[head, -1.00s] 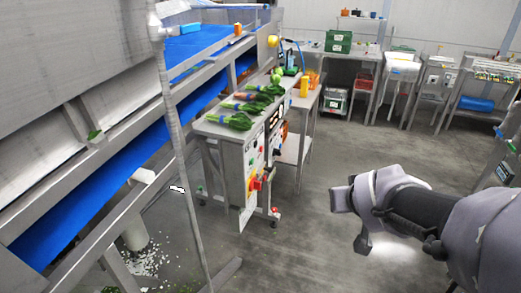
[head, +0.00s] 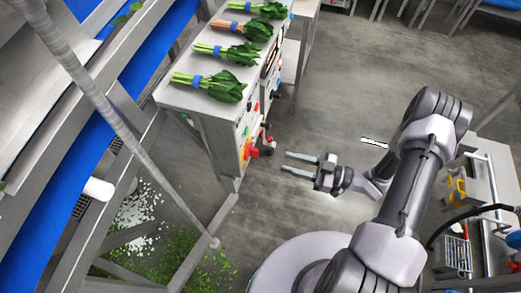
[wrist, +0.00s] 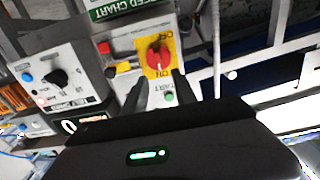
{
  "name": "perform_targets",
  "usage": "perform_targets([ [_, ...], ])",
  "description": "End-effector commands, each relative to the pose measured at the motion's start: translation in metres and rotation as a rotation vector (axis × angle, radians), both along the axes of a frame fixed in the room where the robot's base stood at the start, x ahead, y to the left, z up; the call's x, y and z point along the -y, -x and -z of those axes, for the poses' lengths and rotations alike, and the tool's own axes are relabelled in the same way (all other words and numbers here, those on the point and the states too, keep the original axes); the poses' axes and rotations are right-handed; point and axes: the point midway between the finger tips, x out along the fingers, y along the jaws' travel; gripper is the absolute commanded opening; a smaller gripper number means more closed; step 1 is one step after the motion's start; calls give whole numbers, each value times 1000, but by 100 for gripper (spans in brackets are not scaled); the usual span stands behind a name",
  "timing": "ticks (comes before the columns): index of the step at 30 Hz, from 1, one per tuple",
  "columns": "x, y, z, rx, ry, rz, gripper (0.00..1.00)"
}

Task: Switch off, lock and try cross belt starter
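A red rotary switch handle (wrist: 157,58) sits on a yellow plate marked ON and OFF in the wrist view, on a grey starter panel. A green button (wrist: 169,97) with a START label is below it. In the head view the red and yellow switch (head: 248,151) is on the end of the steel cabinet. My gripper (head: 286,163) is open and empty, fingers pointing at the switch, with a visible gap between. In the wrist view its dark fingers (wrist: 157,80) flank the area just below the handle. I cannot tell the handle's exact position. No padlock is clearly identifiable.
A second panel with a black knob (wrist: 58,78) is left in the wrist view. Bunches of greens (head: 208,85) lie on the cabinet top. A slanted pole (head: 120,125) and blue belt (head: 85,165) are left. A bench with a yellow item (head: 457,190) is right.

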Motion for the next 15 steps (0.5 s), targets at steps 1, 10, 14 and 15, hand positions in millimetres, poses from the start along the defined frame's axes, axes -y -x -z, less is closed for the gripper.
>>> perform_targets([
  [1, -16, -4, 3, 0, 0, -6, 33],
  [10, -81, -29, 2, 1, 3, -2, 33],
  [14, -92, -33, 1, 1, 1, -1, 33],
  [15, -94, -34, 1, 1, 1, 1, 33],
])
